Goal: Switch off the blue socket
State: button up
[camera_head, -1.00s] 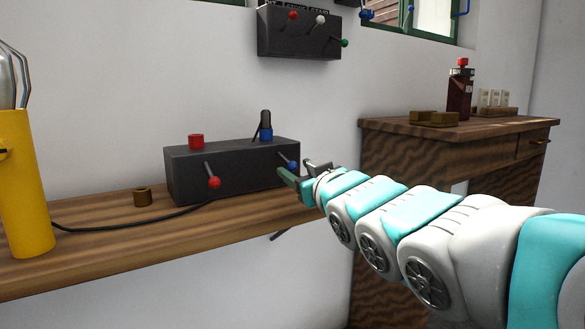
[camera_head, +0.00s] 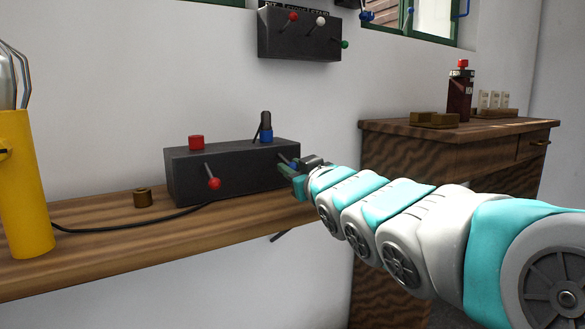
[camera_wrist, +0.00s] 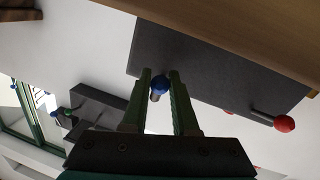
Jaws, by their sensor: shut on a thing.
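A dark box (camera_head: 235,177) stands on the wooden shelf, with a blue socket (camera_head: 266,138) on top and a black plug (camera_head: 266,121) in it. The box's front carries a lever with a red knob (camera_head: 214,184) and one with a blue knob (camera_wrist: 158,85). My gripper (camera_head: 289,167) is at the box's right front. In the wrist view, its green fingers (camera_wrist: 160,83) are shut on the blue knob, one on each side. In the head view the gripper hides the blue knob.
A red socket (camera_head: 196,142) is also on the box. A wall box (camera_head: 298,38) with several levers hangs above. A wooden cabinet (camera_head: 455,131) stands at right.

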grip_shut()
jog(key=shift+f, duration=0.1)
jog(key=shift+f+t+b, duration=0.4)
jog(key=shift+b, duration=0.55)
jog(key=shift+w+a+f+t+b, duration=0.15)
jog(key=shift+t+b, duration=0.25)
jog(key=shift+b, duration=0.25)
jog(key=o, duration=0.8)
grip_release()
jog(key=shift+r, duration=0.2)
